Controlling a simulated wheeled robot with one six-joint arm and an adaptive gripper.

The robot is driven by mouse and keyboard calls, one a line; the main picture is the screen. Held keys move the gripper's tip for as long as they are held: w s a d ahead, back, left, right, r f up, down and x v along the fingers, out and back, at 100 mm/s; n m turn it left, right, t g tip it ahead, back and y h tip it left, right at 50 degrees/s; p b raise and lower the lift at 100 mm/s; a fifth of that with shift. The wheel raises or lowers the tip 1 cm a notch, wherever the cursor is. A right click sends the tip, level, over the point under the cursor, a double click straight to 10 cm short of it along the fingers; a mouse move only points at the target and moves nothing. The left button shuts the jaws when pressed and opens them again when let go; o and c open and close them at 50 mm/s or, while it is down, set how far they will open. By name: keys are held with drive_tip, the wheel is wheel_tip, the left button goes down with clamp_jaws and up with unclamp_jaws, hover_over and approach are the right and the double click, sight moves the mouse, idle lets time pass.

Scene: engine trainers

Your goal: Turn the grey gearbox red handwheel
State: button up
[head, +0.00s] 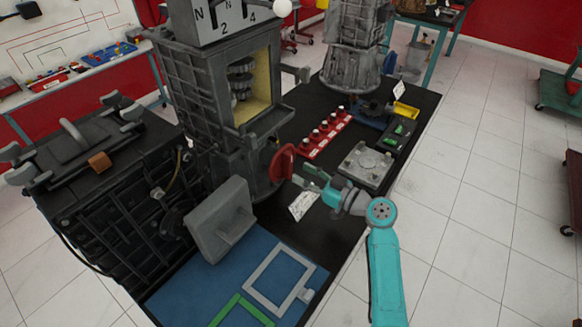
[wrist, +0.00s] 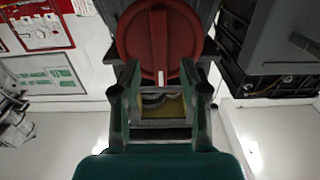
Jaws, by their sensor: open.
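The red handwheel (head: 284,163) sits low on the front of the tall grey gearbox (head: 193,95), which has a cut-open window and a gear-number plate on top. In the wrist view the handwheel (wrist: 140,42) is a round red disc with a raised bar across its middle and a pale mark at the bar's lower end. My gripper (head: 310,178) is just in front of the handwheel. In the wrist view my gripper (wrist: 159,75) has its two fingers apart, one on each side of the bar's lower end. Whether they touch the wheel cannot be told.
A black bench (head: 340,229) carries a red strip of knobs (head: 325,134), a grey plate (head: 364,166) and a white card (head: 302,205). A grey tilted panel (head: 221,219) stands left of my gripper. A blue mat (head: 240,265) lies in front.

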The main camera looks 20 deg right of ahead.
sight(292, 168)
drive_tip(key=shift+x, duration=2.4)
clamp_jaws()
